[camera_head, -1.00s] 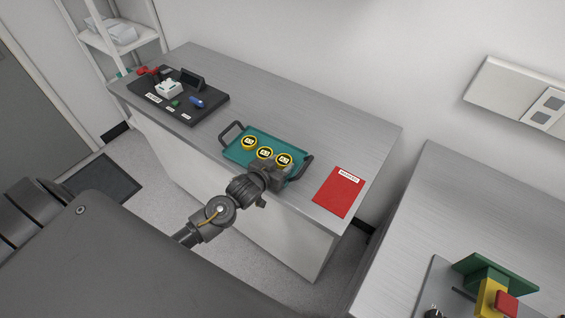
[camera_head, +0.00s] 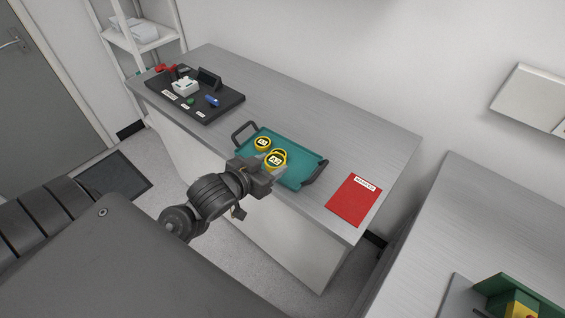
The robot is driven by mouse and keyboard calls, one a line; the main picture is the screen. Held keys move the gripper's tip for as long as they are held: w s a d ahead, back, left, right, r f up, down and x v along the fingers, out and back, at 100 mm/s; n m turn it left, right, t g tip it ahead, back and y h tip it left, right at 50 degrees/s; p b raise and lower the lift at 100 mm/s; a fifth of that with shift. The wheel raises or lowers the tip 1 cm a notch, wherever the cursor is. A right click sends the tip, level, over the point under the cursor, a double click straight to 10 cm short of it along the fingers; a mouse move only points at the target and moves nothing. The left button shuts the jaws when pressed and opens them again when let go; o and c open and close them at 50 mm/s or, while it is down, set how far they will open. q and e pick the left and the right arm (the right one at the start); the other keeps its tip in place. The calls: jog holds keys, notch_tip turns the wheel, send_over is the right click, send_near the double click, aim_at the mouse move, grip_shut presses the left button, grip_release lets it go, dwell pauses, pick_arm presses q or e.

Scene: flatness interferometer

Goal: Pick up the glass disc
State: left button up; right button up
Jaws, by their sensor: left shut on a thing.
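My left gripper (camera_head: 270,169) is shut on a round glass disc (camera_head: 275,160) with a yellow rim and a dark label face. The held disc appears raised at the near side of the teal tray (camera_head: 300,168). It overlaps another yellow-rimmed disc (camera_head: 282,152), which shows only as an edge behind it. A further yellow-rimmed disc (camera_head: 263,142) lies at the tray's left end. The label text is too small to read surely. The right end of the tray is bare. My right gripper is out of view.
The tray stands on a grey bench (camera_head: 330,130) with dark handles at both ends. A red mat (camera_head: 353,202) lies to its right. A black board (camera_head: 185,101) with small items lies at the back left. The bench behind the tray is clear.

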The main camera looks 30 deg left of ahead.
aim_at(271, 164)
pick_arm(q)
jog(key=shift+s+r+p, duration=0.55)
jog(key=shift+s+p, duration=0.1)
jog(key=shift+p, duration=0.05)
jog(key=shift+p+v, duration=0.75)
jog(key=shift+p, duration=0.05)
jog(key=shift+a+f, duration=0.1)
jog(key=shift+f, duration=0.1)
jog(key=shift+w, duration=0.2)
jog(key=w+d+r+b, duration=0.3)
jog(key=w+r, duration=0.3)
jog(key=w, duration=0.1)
jog(key=w+d+r+n+y+b, duration=0.1)
jog(key=w+d+r+b, duration=0.2)
jog(key=w+r, duration=0.3)
jog(key=shift+w+d+b, duration=0.15)
jog(key=shift+w+b, duration=0.2)
jog(key=shift+w, duration=0.25)
